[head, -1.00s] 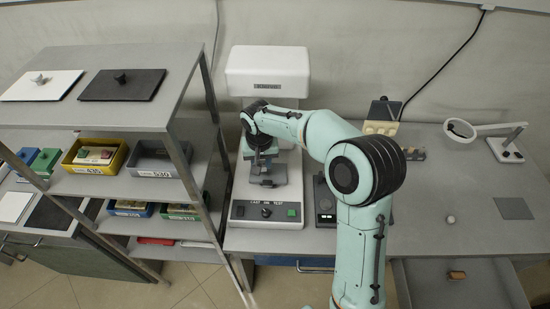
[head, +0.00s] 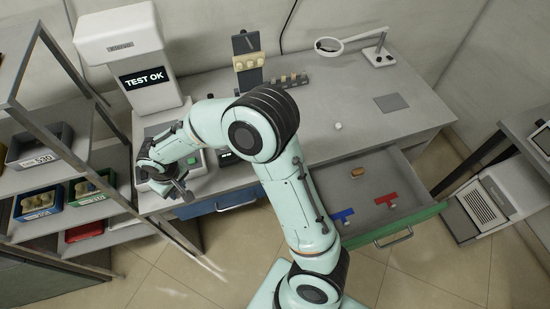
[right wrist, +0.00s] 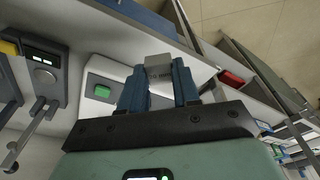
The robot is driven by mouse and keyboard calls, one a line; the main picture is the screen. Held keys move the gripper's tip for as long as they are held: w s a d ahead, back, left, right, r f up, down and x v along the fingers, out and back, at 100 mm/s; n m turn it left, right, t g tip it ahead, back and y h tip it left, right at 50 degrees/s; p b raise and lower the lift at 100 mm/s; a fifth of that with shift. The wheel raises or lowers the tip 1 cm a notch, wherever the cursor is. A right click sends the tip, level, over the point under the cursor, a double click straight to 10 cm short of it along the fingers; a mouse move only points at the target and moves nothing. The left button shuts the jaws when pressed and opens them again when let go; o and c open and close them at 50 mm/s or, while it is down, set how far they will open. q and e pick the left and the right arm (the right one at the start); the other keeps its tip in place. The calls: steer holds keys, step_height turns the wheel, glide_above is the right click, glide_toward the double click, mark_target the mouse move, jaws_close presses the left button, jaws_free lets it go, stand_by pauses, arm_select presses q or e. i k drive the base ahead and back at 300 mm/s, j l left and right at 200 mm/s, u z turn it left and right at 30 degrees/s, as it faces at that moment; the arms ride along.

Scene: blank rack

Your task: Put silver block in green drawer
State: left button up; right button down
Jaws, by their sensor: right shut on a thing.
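My right gripper (head: 172,186) is in front of the test machine, over the left front edge of the worktop. In the right wrist view the fingers (right wrist: 160,84) are shut on a silver block (right wrist: 158,66), which shows between the tips. In the head view I cannot make out the block clearly. The green drawer (head: 407,224) is pulled open at the right end of the worktop, with a green front and a grey inside. It holds a brown oval piece, a blue piece and a red piece. My left gripper is not in view.
The white test machine (head: 118,40) reads TEST OK. A blue drawer (head: 215,204) under the worktop is shut. A shelf rack (head: 75,162) with several bins stands at the left. My right arm crosses between the gripper and the open drawer. The drawer has bare floor inside.

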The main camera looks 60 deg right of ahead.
mark_target(369, 191)
steer(key=k+l+z, duration=0.25)
steer(key=k+l, duration=1.3)
